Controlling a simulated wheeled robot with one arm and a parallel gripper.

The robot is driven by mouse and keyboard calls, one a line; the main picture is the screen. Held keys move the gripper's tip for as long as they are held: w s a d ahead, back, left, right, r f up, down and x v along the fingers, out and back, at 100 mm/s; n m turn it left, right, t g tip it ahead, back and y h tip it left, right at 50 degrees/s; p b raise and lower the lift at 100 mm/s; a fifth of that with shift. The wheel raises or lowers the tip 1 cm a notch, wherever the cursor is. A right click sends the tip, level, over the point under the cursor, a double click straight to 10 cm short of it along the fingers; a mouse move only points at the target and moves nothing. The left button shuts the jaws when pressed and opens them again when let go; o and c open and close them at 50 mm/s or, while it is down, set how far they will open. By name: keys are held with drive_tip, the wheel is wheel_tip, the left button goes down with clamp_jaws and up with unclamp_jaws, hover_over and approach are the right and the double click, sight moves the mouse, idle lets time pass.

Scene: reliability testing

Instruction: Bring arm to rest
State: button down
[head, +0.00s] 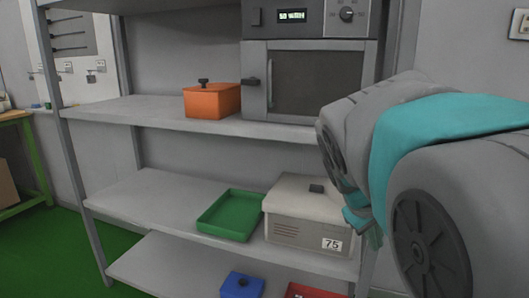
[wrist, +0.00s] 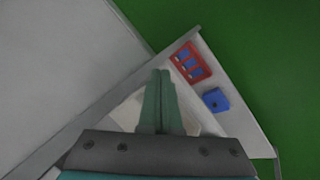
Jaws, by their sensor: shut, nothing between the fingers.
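My gripper (wrist: 160,75) shows in the wrist view with its two green fingers together and nothing between them. It points down over the shelf unit's lower levels. In the head view my arm reaches in from the right, grey with a teal band. Only a small part of the teal gripper end (head: 366,226) shows there, beside the right end of the white box, and most of it is hidden behind the arm.
A grey shelf (head: 160,112) holds an orange pot (head: 211,102) and an oven (head: 310,85). Below are a green tray (head: 229,216) and a white box (head: 300,228) marked 75. The bottom level has a blue box (head: 242,285) and a red tray (wrist: 190,62) with blue items.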

drive_tip(key=s+a+f+m+g+y, duration=0.2)
drive_tip(key=s+f, duration=0.6)
drive_tip(key=s, duration=0.4)
drive_tip(key=s+a+f+m+g+y, duration=0.2)
drive_tip(key=s+a+f+g, duration=0.1)
drive_tip(key=s+f, duration=0.6)
drive_tip(key=s+a, duration=0.1)
drive_tip(key=s, duration=0.2)
drive_tip(key=shift+f+y, duration=0.2)
drive_tip(key=shift+y, duration=0.1)
